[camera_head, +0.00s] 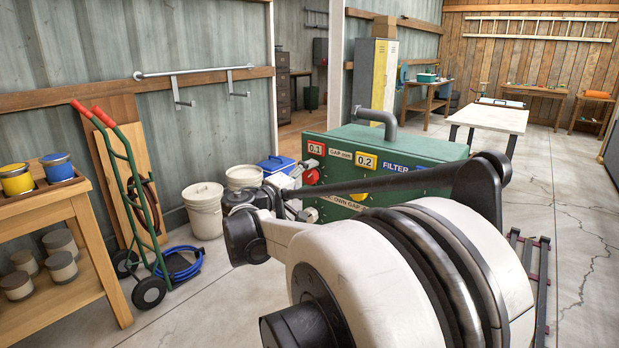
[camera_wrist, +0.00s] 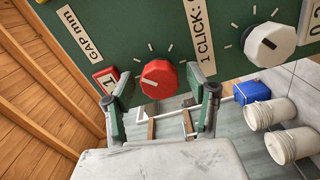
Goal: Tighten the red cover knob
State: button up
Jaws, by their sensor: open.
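The red cover knob (camera_wrist: 160,78) sits on the front of a green machine (camera_wrist: 120,30), with white tick marks around it. In the wrist view it lies beyond and between the two fingers of my gripper (camera_wrist: 160,100), which is open. I cannot tell whether either finger touches it. In the head view the red knob (camera_head: 311,176) shows on the left end of the green machine (camera_head: 330,143), near my gripper. My arm hides much of the machine's front there.
A white knob (camera_wrist: 268,46) is to the right of the red one. A label reading "GAP mm" (camera_wrist: 82,33) is to its left. White buckets (camera_head: 203,209) and a blue box (camera_head: 276,165) stand near the machine. A hand truck (camera_head: 135,190) leans by the left wall.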

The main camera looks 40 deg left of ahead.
jog(key=s, duration=1.1)
jog(key=shift+s, duration=0.2)
